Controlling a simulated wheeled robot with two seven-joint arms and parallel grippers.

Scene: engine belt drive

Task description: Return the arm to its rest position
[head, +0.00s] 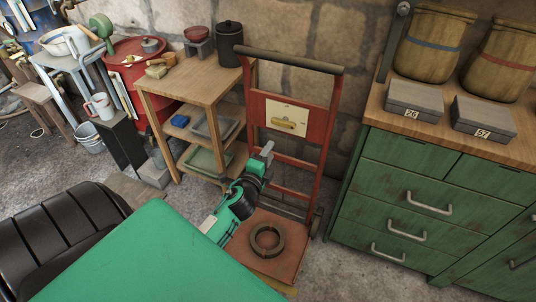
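My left gripper (266,152) shows near the middle of the head view, at the end of my green and black forearm. It points up and away, in front of the lower frame of a red hand truck (323,130). Its grey fingers are small and seen at an angle, so I cannot tell whether they are open or shut. I see nothing clearly held in them. My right gripper is not in view.
A dark ring (267,240) lies on the hand truck's base plate. A wooden shelf table (205,83) stands left of it, a green drawer cabinet (400,203) right. A black ribbed padded thing (65,240) is at lower left.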

